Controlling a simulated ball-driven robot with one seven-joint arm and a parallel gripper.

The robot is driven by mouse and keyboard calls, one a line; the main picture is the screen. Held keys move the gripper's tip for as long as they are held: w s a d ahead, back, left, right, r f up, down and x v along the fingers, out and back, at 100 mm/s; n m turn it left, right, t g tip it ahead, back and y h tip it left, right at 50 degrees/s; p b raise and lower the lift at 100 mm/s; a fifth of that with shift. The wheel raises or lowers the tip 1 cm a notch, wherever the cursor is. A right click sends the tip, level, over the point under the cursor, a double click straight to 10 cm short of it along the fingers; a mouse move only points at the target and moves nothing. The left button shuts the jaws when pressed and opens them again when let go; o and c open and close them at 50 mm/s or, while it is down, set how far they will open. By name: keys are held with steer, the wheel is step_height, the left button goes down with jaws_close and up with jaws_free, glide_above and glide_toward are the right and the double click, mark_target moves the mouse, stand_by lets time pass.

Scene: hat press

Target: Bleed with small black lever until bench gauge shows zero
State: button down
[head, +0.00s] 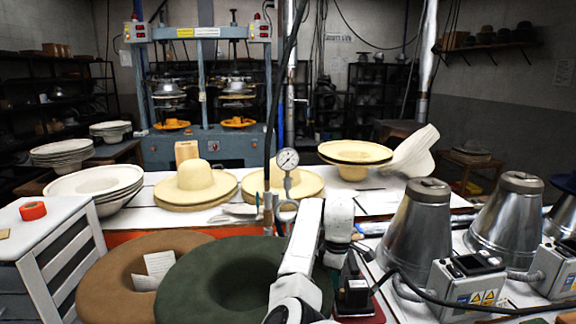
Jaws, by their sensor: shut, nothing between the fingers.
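The bench gauge (287,158) is a round white dial in a metal rim, upright on a thin stem behind the front hats. Its needle is too small to read. Below it stand brass-coloured and metal fittings (268,202), with a dark line rising from them. I cannot make out the small black lever; it may be hidden or too small to tell. My white arm (302,245) reaches up from the bottom edge, just right of the gauge stem, and bends over at the top. I cannot make out my gripper's fingers.
Brown (110,275) and green (205,285) hats crowd the front left. Right of my arm stand a small black device (352,285), metal cones (418,225) and a grey control box (468,280) with a black cable. Straw hats (195,185) cover the white bench. A blue press (210,145) stands behind.

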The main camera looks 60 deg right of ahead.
step_height(320, 180, up, 7)
steer(key=p, duration=0.8)
stand_by(0.4)
steer(key=shift+f, duration=0.1)
stand_by(0.5)
